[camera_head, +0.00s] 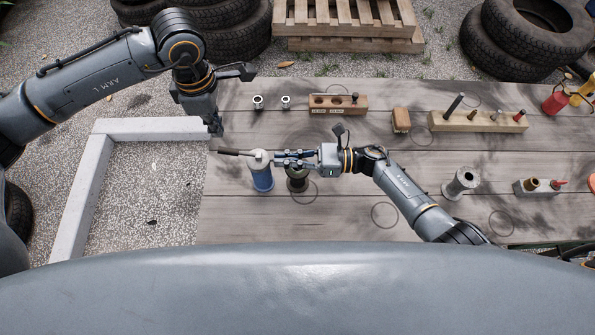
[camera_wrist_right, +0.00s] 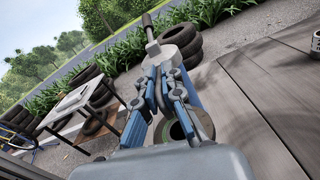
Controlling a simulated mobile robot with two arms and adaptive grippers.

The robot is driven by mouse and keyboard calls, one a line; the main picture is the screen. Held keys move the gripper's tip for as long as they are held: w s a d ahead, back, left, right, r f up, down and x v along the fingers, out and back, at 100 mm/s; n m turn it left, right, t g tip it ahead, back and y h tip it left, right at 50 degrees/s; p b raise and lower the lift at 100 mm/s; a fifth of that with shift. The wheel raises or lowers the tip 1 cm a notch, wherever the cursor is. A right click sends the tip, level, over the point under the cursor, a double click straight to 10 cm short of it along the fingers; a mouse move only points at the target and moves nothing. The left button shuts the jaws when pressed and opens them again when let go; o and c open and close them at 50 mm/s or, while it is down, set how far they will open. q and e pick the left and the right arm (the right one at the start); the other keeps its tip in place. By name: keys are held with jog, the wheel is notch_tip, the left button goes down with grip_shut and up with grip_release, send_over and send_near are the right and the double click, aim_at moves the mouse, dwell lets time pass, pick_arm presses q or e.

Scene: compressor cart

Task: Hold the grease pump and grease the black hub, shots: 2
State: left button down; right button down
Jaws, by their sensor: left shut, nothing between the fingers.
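The grease pump (camera_head: 262,175) has a blue body, a pale grey head and a dark handle pointing left. My right gripper (camera_head: 276,159) comes in from the right and appears shut on the pump at its head; the wrist view shows the grey pump head (camera_wrist_right: 178,36) at the fingertips (camera_wrist_right: 166,66). The black hub (camera_head: 298,184) stands just right of the pump, partly hidden under my right gripper; its round top (camera_wrist_right: 182,131) shows below the fingers. My left gripper (camera_head: 216,129) is shut and empty, above and left of the pump handle, apart from it.
A wooden block with holes (camera_head: 338,104), a brown brush-like block (camera_head: 401,120) and a long wooden rack (camera_head: 478,122) lie at the back. A pale spool-like hub (camera_head: 461,183) and a grey block with fittings (camera_head: 540,187) are at right. Bare table lies between.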

jog(key=c, duration=1.4)
grip_release()
jog(key=d, duration=1.2)
jog(key=shift+s, duration=0.2)
